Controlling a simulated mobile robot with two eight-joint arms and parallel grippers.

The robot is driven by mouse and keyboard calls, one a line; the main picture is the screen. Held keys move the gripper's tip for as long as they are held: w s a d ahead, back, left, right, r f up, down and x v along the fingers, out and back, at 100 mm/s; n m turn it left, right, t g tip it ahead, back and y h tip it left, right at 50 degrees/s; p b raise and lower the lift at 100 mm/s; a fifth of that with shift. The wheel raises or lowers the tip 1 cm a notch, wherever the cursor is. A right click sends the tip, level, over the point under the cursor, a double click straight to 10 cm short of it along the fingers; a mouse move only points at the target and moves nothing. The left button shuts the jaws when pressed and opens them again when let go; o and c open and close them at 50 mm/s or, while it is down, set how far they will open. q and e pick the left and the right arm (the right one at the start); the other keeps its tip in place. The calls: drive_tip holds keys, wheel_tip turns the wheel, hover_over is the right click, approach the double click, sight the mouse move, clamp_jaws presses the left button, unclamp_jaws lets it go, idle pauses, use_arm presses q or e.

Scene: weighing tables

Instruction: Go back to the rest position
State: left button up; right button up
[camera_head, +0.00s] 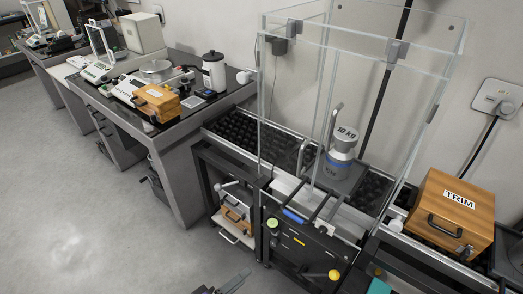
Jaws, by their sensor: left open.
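My left gripper (224,287) shows only in part at the bottom edge of the head view, low over the grey floor. It is open, with nothing seen between its fingers. It is apart from the tables and the weights. My right gripper is not in the view. The rest position itself is not marked by anything I can see.
A glass-walled balance (285,185) holds a grey 10 kg weight (341,150). A wooden TRIM box (450,213) stands at right. A dark bench (185,115) with scales and a wooden case (156,102) runs along the left. The floor (75,200) at left is clear.

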use_arm(q)
drive_tip(key=s+a+r+m+g+y+p, duration=0.2)
drive_tip(key=a+r+m+y+p, duration=0.2)
drive_tip(key=a+r+p, duration=0.2)
drive_tip(key=s+a+r+m+g+y+p, duration=0.2)
drive_tip(key=a+r+y+p, duration=0.3)
drive_tip(key=r, duration=0.4)
drive_tip(key=a+m+p, duration=0.1)
drive_tip(key=p, duration=0.1)
drive_tip(key=shift+s+m+g+p, duration=0.35)
drive_tip(key=shift+m+g+p, duration=0.05)
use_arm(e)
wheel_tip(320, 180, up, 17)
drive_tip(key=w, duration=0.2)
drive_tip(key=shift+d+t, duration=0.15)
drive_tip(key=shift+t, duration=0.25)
use_arm(q)
drive_tip(key=shift+d, duration=0.1)
